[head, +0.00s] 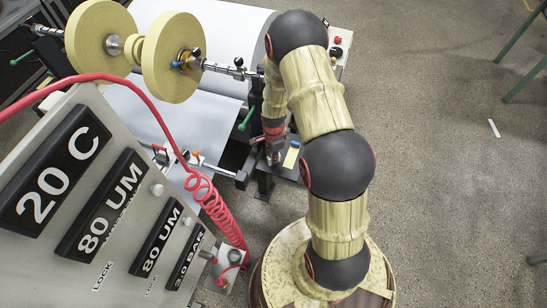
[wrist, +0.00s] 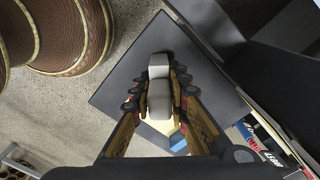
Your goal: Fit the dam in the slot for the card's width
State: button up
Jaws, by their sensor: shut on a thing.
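My gripper (wrist: 160,92) is shut on a light grey block, which I take to be the dam (wrist: 158,68). The block lies lengthwise between the two fingers, over a dark square plate (wrist: 115,92). I cannot tell whether it touches the plate. A pale yellow and blue card (wrist: 177,141) shows on the plate, partly hidden by the finger. In the head view, my gripper (head: 274,153) is low beside the same card (head: 291,156), at the coating machine's right end. The dam is too small to make out there. I cannot make out any slot.
White paper (head: 228,30) runs through the machine, with two yellow discs (head: 172,57) on a shaft at the upper left. A grey control panel (head: 100,200) with a red coiled hose (head: 215,210) stands at the left. The floor at right is mostly clear.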

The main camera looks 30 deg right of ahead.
grip_shut()
jog(key=shift+r, duration=0.1)
jog(key=shift+r+p, duration=0.35)
jog(key=shift+r, duration=0.15)
notch_tip(320, 180, up, 3)
jog(key=shift+f+p, duration=0.2)
jog(key=shift+p, duration=0.45)
jog(key=s+a+r+p, duration=0.2)
jog(key=s+r+p, duration=0.2)
jog(key=s+r, duration=0.5)
jog(key=s, duration=0.4)
jog(key=shift+s+a+r, duration=0.15)
jog(key=shift+s+a, duration=0.2)
jog(key=shift+a, duration=0.05)
